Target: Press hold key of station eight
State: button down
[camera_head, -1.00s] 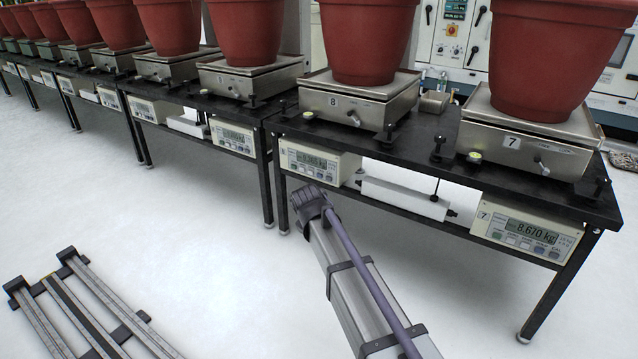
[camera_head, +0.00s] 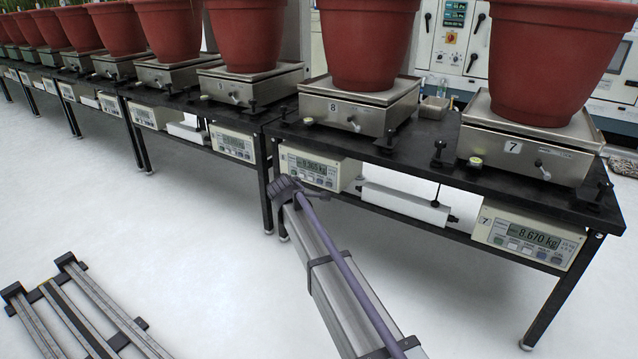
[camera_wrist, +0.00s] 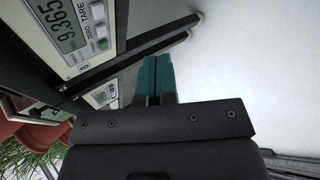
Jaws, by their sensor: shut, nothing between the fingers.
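Station eight's cream scale panel (camera_head: 314,168) hangs under the black table's front edge, below the scale labelled 8 (camera_head: 354,113). In the wrist view, the panel (camera_wrist: 68,30) is at upper left and its display reads about 9.365. Several keys (camera_wrist: 101,28) show beside the display. TARE and ZERO can be read, but I cannot make out a hold key. My gripper (camera_wrist: 154,60) has teal fingers shut together and empty, to the right of the panel and apart from it in the picture. In the head view, my arm's end is in front of the panel's lower left, and the fingertips are hidden.
Station seven's panel (camera_head: 527,236) reads 8.670 kg at the right. A neighbouring panel (camera_head: 233,144) hangs at the left, beyond a table leg (camera_head: 266,185). Red pots (camera_head: 369,45) stand on the scales. A white box (camera_head: 405,203) sits under the table.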

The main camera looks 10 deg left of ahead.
jog(key=w+d, duration=0.1)
jog(key=w, duration=0.1)
jog(key=w+d, duration=0.1)
jog(key=w, duration=0.1)
jog(key=w+d, duration=0.1)
jog(key=w, duration=0.2)
jog(key=shift+d, duration=0.2)
jog(key=shift+w, duration=0.1)
dwell(1.7)
jog(key=shift+w+d, duration=0.2)
jog(key=shift+w, duration=0.15)
jog(key=shift+w+d, duration=0.15)
jog(key=shift+w, duration=0.25)
dwell(0.5)
jog(key=shift+s, duration=0.1)
jog(key=shift+s+a, duration=0.35)
jog(key=shift+s, duration=0.35)
jog(key=s, duration=0.1)
jog(key=s+a, duration=0.1)
jog(key=s, duration=0.1)
jog(key=s+a, duration=0.1)
jog(key=shift+s+a, duration=0.1)
jog(key=shift+s, duration=0.15)
